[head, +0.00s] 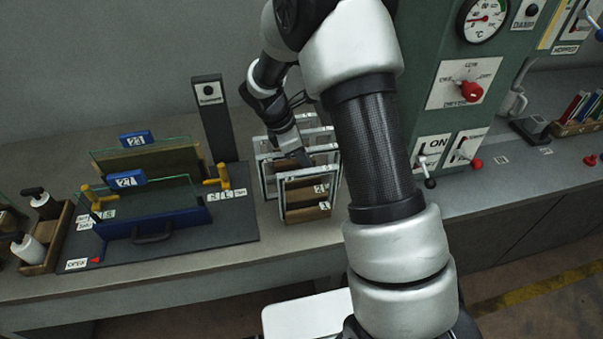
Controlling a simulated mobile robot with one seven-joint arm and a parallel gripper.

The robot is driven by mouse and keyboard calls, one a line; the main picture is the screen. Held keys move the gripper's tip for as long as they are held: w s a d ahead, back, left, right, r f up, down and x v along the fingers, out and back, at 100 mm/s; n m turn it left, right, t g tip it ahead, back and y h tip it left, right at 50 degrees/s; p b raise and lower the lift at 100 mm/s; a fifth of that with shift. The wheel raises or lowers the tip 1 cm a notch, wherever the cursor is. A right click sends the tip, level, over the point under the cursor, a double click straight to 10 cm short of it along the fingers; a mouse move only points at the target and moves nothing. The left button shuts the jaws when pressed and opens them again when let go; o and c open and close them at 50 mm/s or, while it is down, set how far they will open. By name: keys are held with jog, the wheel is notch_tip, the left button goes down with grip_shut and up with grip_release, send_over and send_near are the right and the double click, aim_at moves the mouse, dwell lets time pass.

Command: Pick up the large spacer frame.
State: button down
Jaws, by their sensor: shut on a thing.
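Several silver rectangular spacer frames (280,190) stand upright, one behind another, in a wooden rack (307,214) with number labels 2 and 1. The rack is right of the blue fixture on the bench. The fingertips are small and partly hidden, so the exact grip is hard to see. The held frame still appears to be among the others in the rack; I cannot tell whether it is lifted.
A blue fixture with glass panels and yellow clamps (150,225) stands left of the rack. A dark post (213,120) rises behind it. A green control panel (450,90) with gauge and levers is at right. Bottles (35,245) stand far left. My arm hides the bench right of the rack.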

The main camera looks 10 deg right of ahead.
notch_tip(320, 180, up, 11)
jog(key=shift+f, duration=0.2)
dwell(0.5)
notch_tip(320, 180, up, 10)
jog(key=p, duration=0.5)
dwell(0.5)
